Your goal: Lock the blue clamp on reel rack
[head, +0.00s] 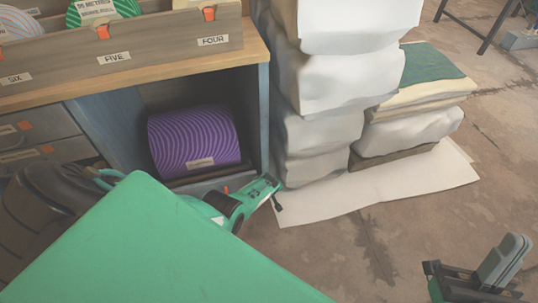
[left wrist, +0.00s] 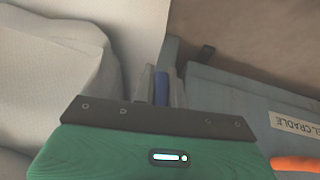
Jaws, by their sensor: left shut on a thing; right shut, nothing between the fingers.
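The blue clamp (left wrist: 162,85) shows in the left wrist view as a narrow blue strip between the grey fingers of my left gripper (left wrist: 161,76). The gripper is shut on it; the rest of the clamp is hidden. In the head view my left gripper (head: 266,191) is at the front right corner of the reel rack (head: 265,110), and I cannot make out the clamp there. A purple reel (head: 194,138) lies in the rack's lower bay. My right gripper (head: 508,258) is shut and empty at the lower right, away from the rack.
White wrapped stacks (head: 330,75) stand close right of the rack, on a pale sheet (head: 385,198). A lower stack with a green cloth (head: 432,62) is beside them. Labelled bins (head: 113,58) sit above. Concrete floor (head: 480,165) is free at the right.

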